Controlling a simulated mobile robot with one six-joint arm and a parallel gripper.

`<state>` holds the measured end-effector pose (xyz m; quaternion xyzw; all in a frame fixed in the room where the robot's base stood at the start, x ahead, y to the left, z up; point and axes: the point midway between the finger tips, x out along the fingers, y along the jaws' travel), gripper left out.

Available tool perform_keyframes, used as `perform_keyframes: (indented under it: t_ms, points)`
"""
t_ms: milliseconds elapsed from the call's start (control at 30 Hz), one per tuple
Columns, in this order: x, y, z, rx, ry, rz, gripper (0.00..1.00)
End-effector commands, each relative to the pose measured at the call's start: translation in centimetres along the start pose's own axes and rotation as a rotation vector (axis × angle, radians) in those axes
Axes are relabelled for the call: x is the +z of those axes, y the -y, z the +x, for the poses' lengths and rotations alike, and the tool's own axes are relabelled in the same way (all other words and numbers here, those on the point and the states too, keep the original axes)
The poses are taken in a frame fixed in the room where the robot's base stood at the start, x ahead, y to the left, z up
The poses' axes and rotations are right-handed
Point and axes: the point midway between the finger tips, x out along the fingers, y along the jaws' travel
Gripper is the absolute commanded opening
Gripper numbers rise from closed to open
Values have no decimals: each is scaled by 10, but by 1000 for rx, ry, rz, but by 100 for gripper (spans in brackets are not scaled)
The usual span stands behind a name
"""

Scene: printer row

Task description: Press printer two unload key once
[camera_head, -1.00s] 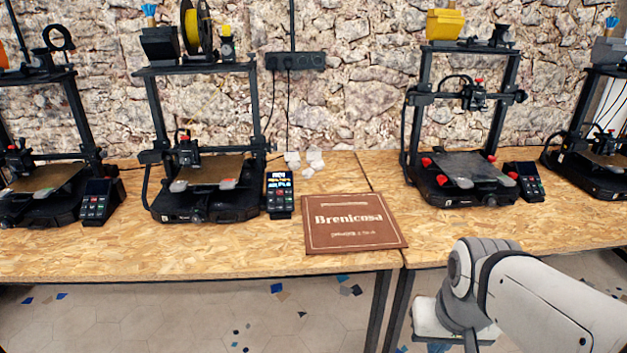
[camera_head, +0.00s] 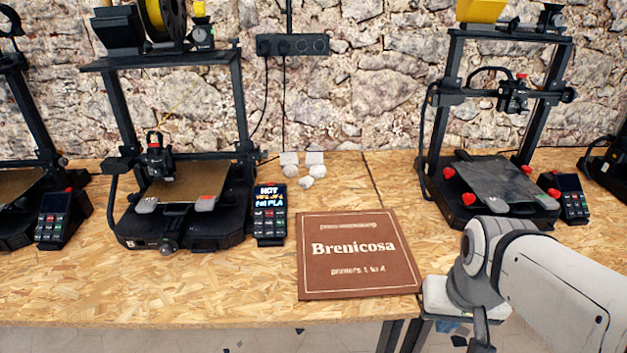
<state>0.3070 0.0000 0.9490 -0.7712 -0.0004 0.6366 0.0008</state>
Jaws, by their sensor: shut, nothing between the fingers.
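The printer second from the left (camera_head: 185,232) stands on the wooden bench, with a tan bed and a yellow spool on top. Its control panel (camera_head: 269,215) is at its right side. The panel's screen is lit, with "HOT" on top and "PLA" at the bottom. Small keys in red and other colours sit below the screen; their labels are too small to read. My arm enters at the lower right, in front of the bench and right of the panel. My gripper's fingers are not in view.
A brown sign (camera_head: 358,255) reading "Brenicosa, printers 1 to 4" lies right of the panel. White scraps (camera_head: 307,170) lie behind it. Another printer (camera_head: 490,190) with a dark-screened panel (camera_head: 568,197) stands to the right. A further dark-screened panel (camera_head: 57,218) is at left.

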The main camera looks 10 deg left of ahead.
Motion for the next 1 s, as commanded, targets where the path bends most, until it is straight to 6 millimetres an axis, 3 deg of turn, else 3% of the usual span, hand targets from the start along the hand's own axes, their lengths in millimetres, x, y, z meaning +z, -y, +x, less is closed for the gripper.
perform_keyframes:
  t_ms: [167,267,367,500,700,833,1000]
  points:
    - [-5,3,2,-6,-10,0,0]
    - [-25,14,10,-28,-60,9,0]
    - [-62,42,24,-79,-159,19,0]
    - [-126,103,48,-189,-344,66,0]
    - [-194,196,75,-355,-605,175,0]
    - [-217,254,89,-461,-766,254,0]
    - [-223,310,102,-576,-944,338,0]
